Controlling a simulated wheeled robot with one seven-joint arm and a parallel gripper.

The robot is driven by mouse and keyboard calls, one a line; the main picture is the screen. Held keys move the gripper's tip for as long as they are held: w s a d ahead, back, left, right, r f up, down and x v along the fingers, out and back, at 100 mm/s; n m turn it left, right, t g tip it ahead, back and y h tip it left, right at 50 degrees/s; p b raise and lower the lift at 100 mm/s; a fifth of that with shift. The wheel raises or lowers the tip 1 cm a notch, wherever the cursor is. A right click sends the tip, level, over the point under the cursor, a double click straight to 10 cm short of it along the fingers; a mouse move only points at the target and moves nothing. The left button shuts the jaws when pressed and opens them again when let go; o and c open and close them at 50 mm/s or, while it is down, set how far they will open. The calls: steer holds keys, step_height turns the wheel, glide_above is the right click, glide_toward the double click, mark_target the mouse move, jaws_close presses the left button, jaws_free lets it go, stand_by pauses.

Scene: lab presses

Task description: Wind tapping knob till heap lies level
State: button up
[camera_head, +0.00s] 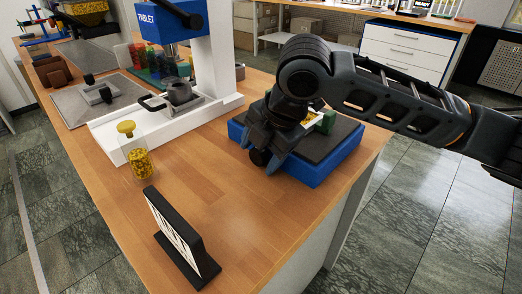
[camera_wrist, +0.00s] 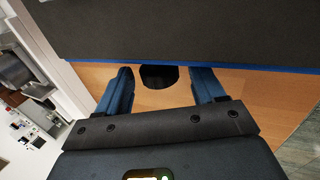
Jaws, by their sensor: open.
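The tapping station is a blue box with a dark top (camera_head: 330,150) near the table's right edge. Its dark round knob (camera_head: 259,157) is at the near left side, partly behind my gripper. My gripper (camera_head: 262,148) reaches down over that side with its fingers around or close to the knob. In the wrist view the black knob (camera_wrist: 158,76) lies between the two spread blue fingers (camera_wrist: 160,88), with gaps on both sides.
A yellow-capped bottle with yellow grains (camera_head: 138,163) stands at the left. A black stand with a white panel (camera_head: 178,235) stands in front. A blue and white tablet press (camera_head: 170,60) stands behind. Bare wood lies between them.

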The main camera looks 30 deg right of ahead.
steer(key=v, duration=0.7)
steer(key=shift+r+p, duration=0.3)
steer(key=shift+r, duration=0.1)
steer(key=shift+s+d, duration=0.1)
steer(key=shift+s, duration=0.05)
